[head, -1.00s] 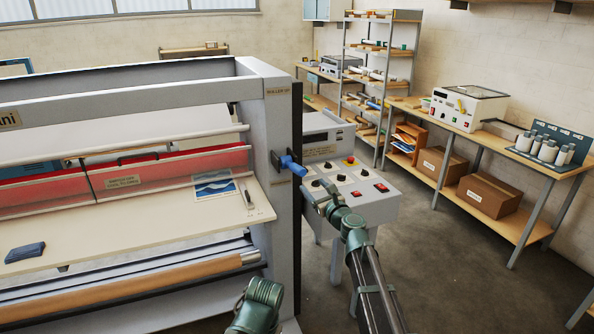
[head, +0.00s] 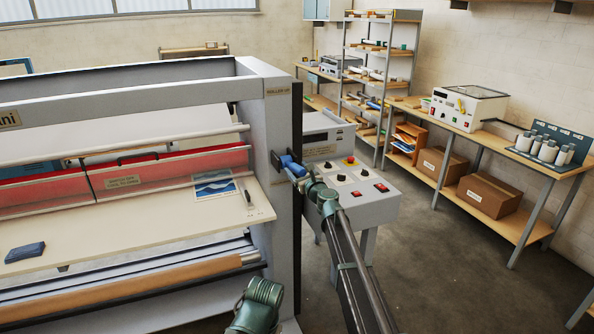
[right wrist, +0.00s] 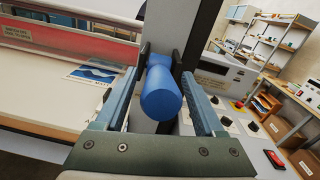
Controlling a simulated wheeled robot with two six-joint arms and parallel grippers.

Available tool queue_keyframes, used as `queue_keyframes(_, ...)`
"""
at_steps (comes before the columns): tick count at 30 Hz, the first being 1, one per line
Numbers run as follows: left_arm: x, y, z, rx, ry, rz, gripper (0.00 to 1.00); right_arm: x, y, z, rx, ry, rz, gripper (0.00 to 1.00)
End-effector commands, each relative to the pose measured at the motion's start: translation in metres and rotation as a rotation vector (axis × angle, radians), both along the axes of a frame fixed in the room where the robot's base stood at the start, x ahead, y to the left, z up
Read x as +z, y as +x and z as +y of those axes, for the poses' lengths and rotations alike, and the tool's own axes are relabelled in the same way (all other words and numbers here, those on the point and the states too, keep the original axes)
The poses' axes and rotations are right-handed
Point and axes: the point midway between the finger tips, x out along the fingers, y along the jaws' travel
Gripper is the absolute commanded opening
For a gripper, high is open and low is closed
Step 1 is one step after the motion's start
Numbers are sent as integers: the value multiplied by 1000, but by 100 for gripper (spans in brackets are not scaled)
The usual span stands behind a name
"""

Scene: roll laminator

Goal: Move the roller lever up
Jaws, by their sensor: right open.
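The roller lever has a blue cylindrical handle (head: 292,166) on the right end post of the laminator, below the "ROLLER UP" label (head: 277,91). My right gripper (head: 299,174) is at the handle, reaching in from the lower right. In the right wrist view, the blue handle (right wrist: 161,92) points toward the camera between the two open fingers (right wrist: 160,76). A finger stands on each side of it, and the jaws are not closed on it. My left gripper is not in view.
The control box (head: 362,196) with knobs and red switches stands just right of the post, close to my right arm. The feed table (head: 130,222) carries a dark blue pad (head: 25,252) and a printed sheet (head: 214,186). Open floor (head: 440,275) lies to the right.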

Motion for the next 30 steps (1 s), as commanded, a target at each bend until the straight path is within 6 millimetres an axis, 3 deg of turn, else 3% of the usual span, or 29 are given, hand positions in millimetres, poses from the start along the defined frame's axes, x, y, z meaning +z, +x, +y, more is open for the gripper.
queue_keyframes(9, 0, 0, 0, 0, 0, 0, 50, 0, 4, 1, 0, 0, 0, 69)
queue_keyframes(21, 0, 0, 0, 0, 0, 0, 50, 0, 3, 1, 0, 0, 0, 0)
queue_keyframes(30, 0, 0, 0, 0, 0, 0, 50, 0, 3, 1, 0, 0, 0, 0)
